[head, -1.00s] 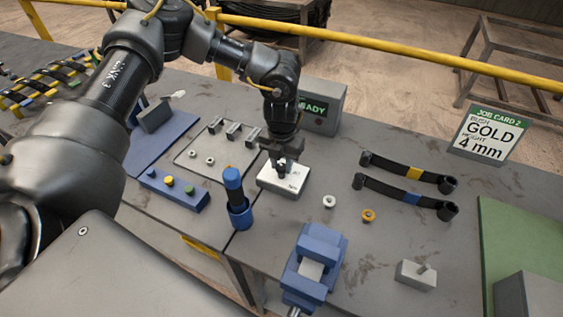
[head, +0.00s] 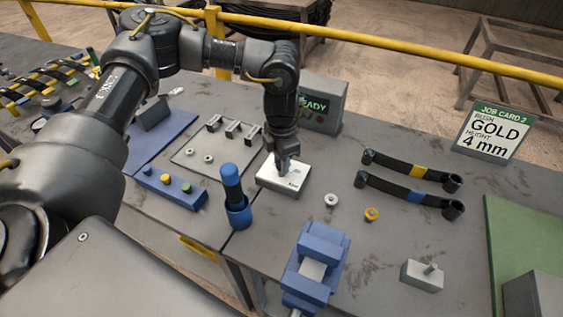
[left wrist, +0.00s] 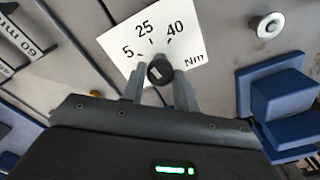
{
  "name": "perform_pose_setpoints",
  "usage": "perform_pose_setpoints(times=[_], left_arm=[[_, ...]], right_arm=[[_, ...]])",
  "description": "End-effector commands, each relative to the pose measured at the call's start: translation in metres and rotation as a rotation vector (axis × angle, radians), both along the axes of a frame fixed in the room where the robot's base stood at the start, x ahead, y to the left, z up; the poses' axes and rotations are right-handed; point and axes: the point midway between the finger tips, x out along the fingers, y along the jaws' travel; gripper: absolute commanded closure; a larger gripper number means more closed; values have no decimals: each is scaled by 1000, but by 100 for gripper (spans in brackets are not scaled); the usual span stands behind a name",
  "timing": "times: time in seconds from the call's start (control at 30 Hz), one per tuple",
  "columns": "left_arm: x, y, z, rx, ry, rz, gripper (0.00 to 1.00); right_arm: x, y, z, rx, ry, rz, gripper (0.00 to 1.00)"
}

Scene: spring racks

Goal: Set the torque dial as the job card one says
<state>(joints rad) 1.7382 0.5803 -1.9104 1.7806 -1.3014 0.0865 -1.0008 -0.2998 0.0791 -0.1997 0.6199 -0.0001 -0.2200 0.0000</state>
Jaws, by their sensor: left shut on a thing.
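The torque dial is a white plate (left wrist: 190,55) with a dark round knob (left wrist: 160,72). The plate is marked 5, 25, 40 and Nm in the left wrist view. In the head view the plate (head: 293,186) lies flat on the bench. My left gripper (head: 284,170) points down over it, shut on the knob, with one finger on each side in the left wrist view. A small pale mark shows on the knob; which number it points to is hard to tell. Job card one is not visible; a card headed Job Card 2 (head: 492,132) reads GOLD, 4 mm. My right gripper is not in view.
A pale ring (head: 331,200), a gold ring (head: 371,214) and two dark straps (head: 405,195) lie right.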

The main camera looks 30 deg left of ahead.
Motion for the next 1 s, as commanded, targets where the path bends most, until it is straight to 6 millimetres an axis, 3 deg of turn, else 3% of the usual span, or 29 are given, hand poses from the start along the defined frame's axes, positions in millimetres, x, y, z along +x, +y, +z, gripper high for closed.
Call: perform_pose_setpoints(times=[0.37,0.93,0.97,1.0], left_arm=[[1,0,0,-2,-4,-167,93],[1,0,1,-2,-4,-197,93],[1,0,1,-2,-4,-197,67],[1,0,1,-2,-4,-197,62]], right_arm=[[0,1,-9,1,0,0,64],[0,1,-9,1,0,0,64],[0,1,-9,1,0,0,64],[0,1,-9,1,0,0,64]])
